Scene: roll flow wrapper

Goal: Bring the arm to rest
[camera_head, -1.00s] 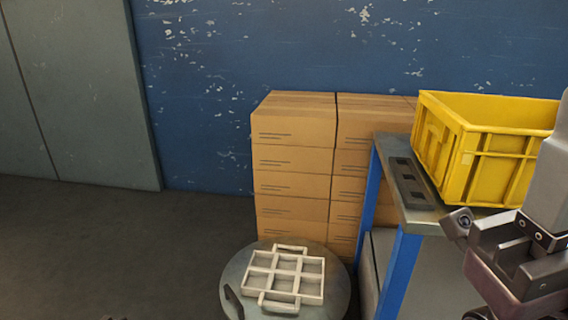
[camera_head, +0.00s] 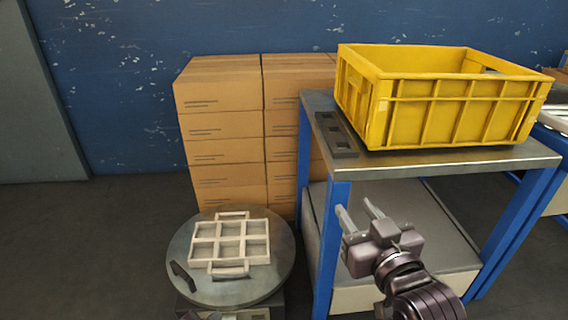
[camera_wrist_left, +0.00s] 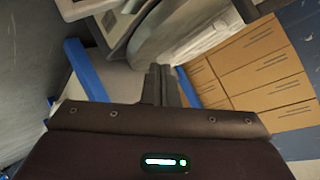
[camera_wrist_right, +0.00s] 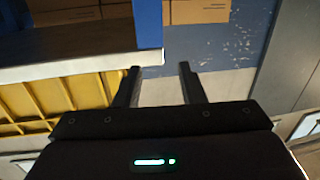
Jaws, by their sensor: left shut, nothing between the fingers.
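My right gripper (camera_head: 359,213) is in the head view, in front of the blue-legged stand. Its two fingers are apart with nothing between them, as the right wrist view (camera_wrist_right: 159,84) also shows. My left gripper shows in the left wrist view (camera_wrist_left: 161,84), with its fingers together and nothing between them. I cannot make it out in the head view. A white compartment tray (camera_head: 230,243) lies on the round grey table (camera_head: 272,282), apart from the right gripper.
A yellow crate (camera_head: 455,113) stands on the stand's grey top (camera_head: 440,162), beside a dark slotted strip (camera_head: 335,136). Stacked cardboard boxes (camera_head: 222,125) stand behind the round table. Open floor (camera_head: 105,245) lies at the left.

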